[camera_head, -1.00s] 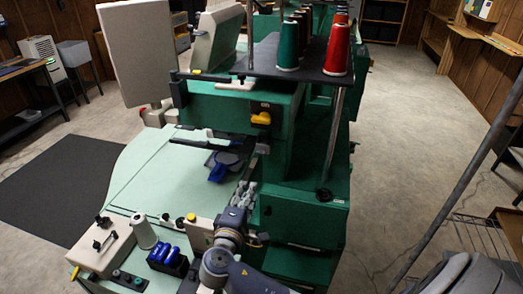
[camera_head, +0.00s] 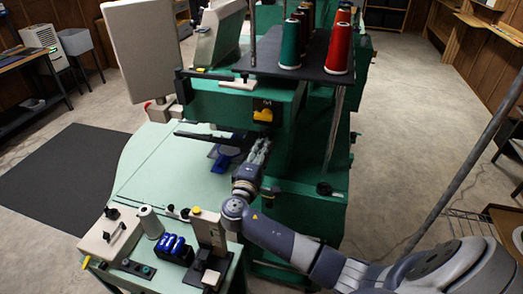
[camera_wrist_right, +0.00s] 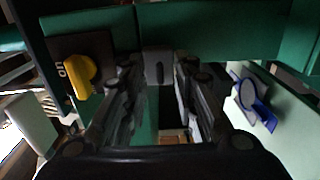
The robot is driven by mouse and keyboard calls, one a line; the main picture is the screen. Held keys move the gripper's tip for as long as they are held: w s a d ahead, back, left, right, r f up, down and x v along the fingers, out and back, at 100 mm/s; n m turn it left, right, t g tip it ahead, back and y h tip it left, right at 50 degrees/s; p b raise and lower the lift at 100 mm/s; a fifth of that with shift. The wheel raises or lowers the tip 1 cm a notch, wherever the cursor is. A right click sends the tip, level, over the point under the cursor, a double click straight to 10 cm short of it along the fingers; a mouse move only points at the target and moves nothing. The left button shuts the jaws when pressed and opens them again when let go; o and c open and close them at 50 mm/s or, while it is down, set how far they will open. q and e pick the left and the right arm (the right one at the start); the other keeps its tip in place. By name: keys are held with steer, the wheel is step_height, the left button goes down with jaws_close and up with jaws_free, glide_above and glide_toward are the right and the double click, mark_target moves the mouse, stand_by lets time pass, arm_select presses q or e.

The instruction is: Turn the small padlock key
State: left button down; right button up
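My right gripper (camera_head: 260,147) is close to the green machine's front, below the yellow rotary switch (camera_head: 263,115). In the right wrist view the gripper (camera_wrist_right: 158,72) is open, its two dark fingers apart. A small grey block with a dark slot (camera_wrist_right: 158,66) shows in the gap between the fingertips, against the green machine face. I cannot tell whether the fingers touch it. I cannot make out a padlock key for certain; the block may be the lock. The yellow switch (camera_wrist_right: 84,74), marked ON, is left of the fingers. My left gripper is not in view.
A blue hoop-like part (camera_head: 222,160) is left of my gripper; it also shows in the wrist view (camera_wrist_right: 250,95). The pale green table (camera_head: 150,185) carries a control box (camera_head: 110,233), a white spool (camera_head: 150,222) and blue bobbins (camera_head: 172,246). Red and green thread cones (camera_head: 338,48) stand above.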

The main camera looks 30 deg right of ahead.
steer(key=shift+c, duration=0.3)
jaws_close()
steer(key=shift+f, duration=0.1)
steer(key=m+b, duration=1.5)
steer(key=b, duration=0.8)
steer(key=shift+b, duration=0.35)
